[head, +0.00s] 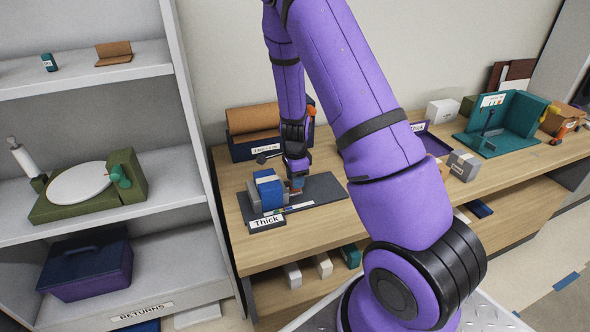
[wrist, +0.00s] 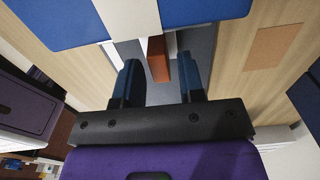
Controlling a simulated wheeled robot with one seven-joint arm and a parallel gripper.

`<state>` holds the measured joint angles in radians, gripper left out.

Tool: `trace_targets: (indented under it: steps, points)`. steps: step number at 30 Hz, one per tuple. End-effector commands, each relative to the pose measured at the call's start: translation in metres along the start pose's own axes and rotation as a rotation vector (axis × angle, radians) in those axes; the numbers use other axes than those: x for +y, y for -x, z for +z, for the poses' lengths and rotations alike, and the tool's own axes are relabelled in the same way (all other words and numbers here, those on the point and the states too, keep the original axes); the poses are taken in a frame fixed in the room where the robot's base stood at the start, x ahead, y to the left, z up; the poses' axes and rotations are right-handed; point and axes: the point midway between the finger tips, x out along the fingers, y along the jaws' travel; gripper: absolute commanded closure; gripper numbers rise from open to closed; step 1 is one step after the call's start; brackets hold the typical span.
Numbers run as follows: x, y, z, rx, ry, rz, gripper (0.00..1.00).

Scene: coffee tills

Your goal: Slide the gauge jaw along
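The gauge has a dark flat base (head: 326,188) on the wooden counter, with a white scale strip along its front and a "Thick" label (head: 266,222). A blue block with a pale band (head: 268,190) stands at the gauge's left end; it also fills the top of the wrist view (wrist: 210,10). A red-brown tab (wrist: 158,62), seemingly part of the gauge jaw, points toward my gripper (wrist: 159,82). My gripper is open, its two blue fingers either side of the tab with gaps showing. In the head view my gripper (head: 296,180) is low over the base, right of the block.
A dark bin with a brown roll (head: 254,133) stands behind the gauge. A purple tray (head: 435,137), a grey box with a pale band (head: 463,165) and a teal fixture (head: 510,125) are to the right. A shelf unit (head: 183,90) rises at the left.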

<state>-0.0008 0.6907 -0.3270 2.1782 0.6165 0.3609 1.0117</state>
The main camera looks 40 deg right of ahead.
Motion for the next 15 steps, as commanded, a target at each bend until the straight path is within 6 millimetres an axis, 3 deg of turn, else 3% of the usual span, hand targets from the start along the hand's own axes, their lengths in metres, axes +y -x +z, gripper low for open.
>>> trace_targets:
  steps: [3, 8, 15]
  points:
    - [0.0008, -0.0162, -0.0005, 0.000, 0.000, 0.003, 0.64]
    - [0.0002, -0.0142, 0.0003, 0.000, 0.002, 0.000, 0.98]
    - [0.0001, -0.0138, -0.0014, -0.001, 0.001, 0.000, 1.00]
